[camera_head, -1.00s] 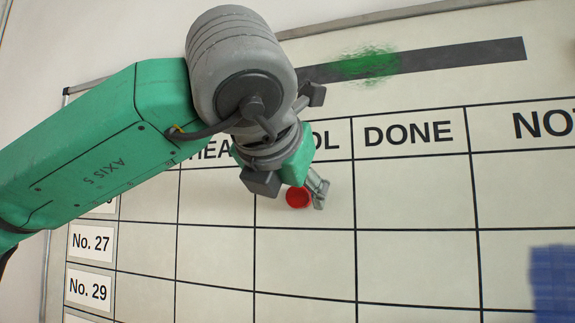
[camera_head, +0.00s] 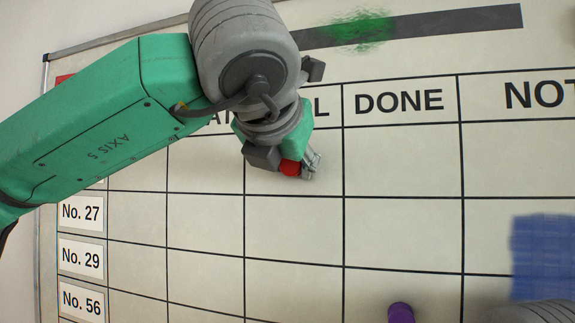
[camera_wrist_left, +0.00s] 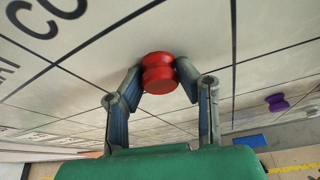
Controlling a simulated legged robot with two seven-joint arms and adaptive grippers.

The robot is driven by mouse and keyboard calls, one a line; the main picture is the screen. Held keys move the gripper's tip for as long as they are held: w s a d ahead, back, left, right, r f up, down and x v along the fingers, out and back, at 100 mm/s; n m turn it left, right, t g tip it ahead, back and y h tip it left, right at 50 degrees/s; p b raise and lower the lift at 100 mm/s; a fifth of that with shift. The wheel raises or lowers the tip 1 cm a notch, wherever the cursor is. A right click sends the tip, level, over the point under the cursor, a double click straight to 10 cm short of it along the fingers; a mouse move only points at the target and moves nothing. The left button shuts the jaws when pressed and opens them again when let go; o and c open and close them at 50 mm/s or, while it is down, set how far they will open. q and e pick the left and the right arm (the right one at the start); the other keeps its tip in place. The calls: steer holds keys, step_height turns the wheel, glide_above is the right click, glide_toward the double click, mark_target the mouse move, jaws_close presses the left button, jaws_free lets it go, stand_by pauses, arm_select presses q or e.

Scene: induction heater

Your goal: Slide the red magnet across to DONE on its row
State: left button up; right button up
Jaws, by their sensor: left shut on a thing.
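The red magnet (camera_head: 290,168) is on the whiteboard (camera_head: 400,165), in the cell under the heading ending in "L", one column left of DONE (camera_head: 399,102). It is in the row above No. 27, whose label my left arm hides. My left gripper (camera_head: 303,167) is shut on the magnet at the board. In the left wrist view the magnet (camera_wrist_left: 158,72) is a red spool shape between the two fingertips, one on each side. The DONE cell of that row looks empty.
A blue smudged patch (camera_head: 543,257) is at the right, and a green smear (camera_head: 358,30) lies on the dark strip on top. A grey rounded part shows at the bottom right corner.

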mark_target(399, 167)
arm_select(q)
steer(key=shift+s+d+r+p, duration=0.1)
steer(key=shift+s+d+p, duration=0.25)
steer(key=shift+d, duration=0.8)
steer(key=shift+s+d+p, duration=0.2)
steer(key=shift+s+d, duration=0.2)
steer(key=shift+d, duration=0.75)
steer(key=shift+s+d+r+p, duration=0.1)
steer(key=shift+s+d+p, duration=0.25)
steer(key=shift+d, duration=0.8)
steer(key=shift+s+d+p, duration=0.4)
steer(key=shift+d, duration=0.8)
steer(key=shift+s+d+p, duration=0.4)
steer(key=shift+d, duration=0.8)
steer(key=shift+s+d+p, duration=0.4)
steer(key=shift+d, duration=0.8)
steer(key=o, duration=1.2)
steer(key=shift+w, duration=0.15)
